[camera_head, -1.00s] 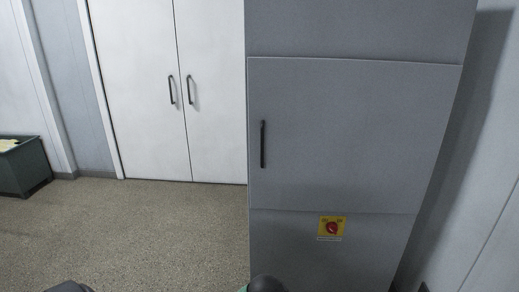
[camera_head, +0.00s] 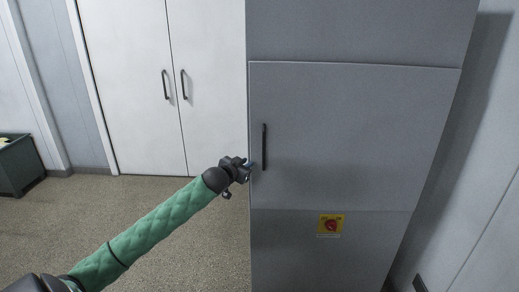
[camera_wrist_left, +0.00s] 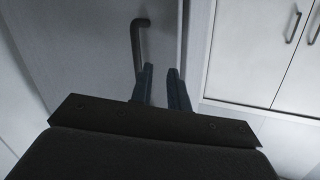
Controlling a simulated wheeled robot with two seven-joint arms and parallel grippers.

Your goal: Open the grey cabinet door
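The grey cabinet door (camera_head: 350,140) is shut and fills the middle right of the head view. Its black vertical handle (camera_head: 264,147) is near the door's left edge; the handle also shows in the left wrist view (camera_wrist_left: 138,45). My left gripper (camera_head: 250,166) is just left of the handle's lower part, near the cabinet's left edge. In the left wrist view its two fingers (camera_wrist_left: 160,85) are apart with nothing between them, and the handle stands just left of and beyond them. I cannot tell whether a finger touches the handle. My right gripper is not in view.
A red switch on a yellow plate (camera_head: 331,225) sits below the door. A white double-door cupboard (camera_head: 130,90) stands behind at the left. A dark green bin (camera_head: 20,165) is at the far left. The speckled floor (camera_head: 90,220) is clear.

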